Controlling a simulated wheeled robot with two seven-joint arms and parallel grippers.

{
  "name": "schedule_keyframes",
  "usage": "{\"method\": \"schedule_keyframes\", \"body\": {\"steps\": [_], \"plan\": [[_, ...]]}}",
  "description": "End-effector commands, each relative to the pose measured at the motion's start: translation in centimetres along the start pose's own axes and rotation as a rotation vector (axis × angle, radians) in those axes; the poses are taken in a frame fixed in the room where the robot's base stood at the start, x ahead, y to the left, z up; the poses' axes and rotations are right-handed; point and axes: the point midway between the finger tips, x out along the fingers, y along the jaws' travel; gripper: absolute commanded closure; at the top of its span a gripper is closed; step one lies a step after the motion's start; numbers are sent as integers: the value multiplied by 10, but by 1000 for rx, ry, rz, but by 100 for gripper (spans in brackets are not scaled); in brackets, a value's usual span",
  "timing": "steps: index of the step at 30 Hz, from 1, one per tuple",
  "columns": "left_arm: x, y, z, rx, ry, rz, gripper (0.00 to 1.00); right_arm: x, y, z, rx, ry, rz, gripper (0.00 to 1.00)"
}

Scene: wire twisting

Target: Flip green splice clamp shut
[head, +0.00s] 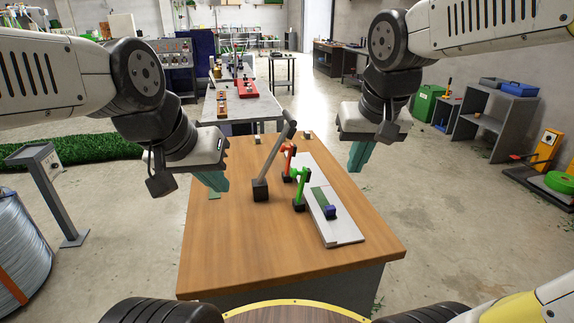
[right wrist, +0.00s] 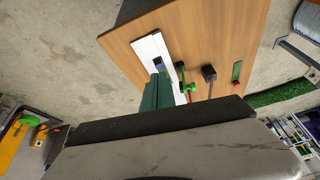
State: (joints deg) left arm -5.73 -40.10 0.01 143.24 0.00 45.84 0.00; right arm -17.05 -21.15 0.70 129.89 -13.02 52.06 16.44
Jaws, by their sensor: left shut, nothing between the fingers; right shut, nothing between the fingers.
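The green splice clamp (head: 299,187) stands on a dark base at the left edge of a white plate (head: 345,231) on the wooden table; its arm rises above the base, and whether it is fully open I cannot tell. It also shows in the right wrist view (right wrist: 189,87), beside the plate. My left gripper (head: 215,182) is shut and empty above the table's left side, left of the clamp. My right gripper (head: 357,156) is shut and empty, above and right of the clamp; its teal fingers also show in the right wrist view (right wrist: 157,92).
An orange clamp (head: 289,160) stands just behind the green one. A grey lever (head: 273,160) on a dark block leans up to their left. A green strip with a blue block (head: 329,211) lies on the plate. The table's front left (head: 225,250) is clear.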

Motion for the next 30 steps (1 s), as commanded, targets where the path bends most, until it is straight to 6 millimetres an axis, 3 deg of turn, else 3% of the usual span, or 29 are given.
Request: {"method": "schedule_keyframes", "body": {"steps": [8,15,21,24,30], "plan": [[0,0,0,0,0,0,100,37,-54,-66,-70,-73,150,100],[0,0,0,0,0,0,100,76,-121,-111,-119,-51,294,100],[0,0,0,0,0,0,100,104,-175,-130,-144,3,384,100],[0,0,0,0,0,0,100,112,-192,-134,-150,25,409,100],[0,0,0,0,0,0,100,118,-204,-138,-151,46,427,100]]}}
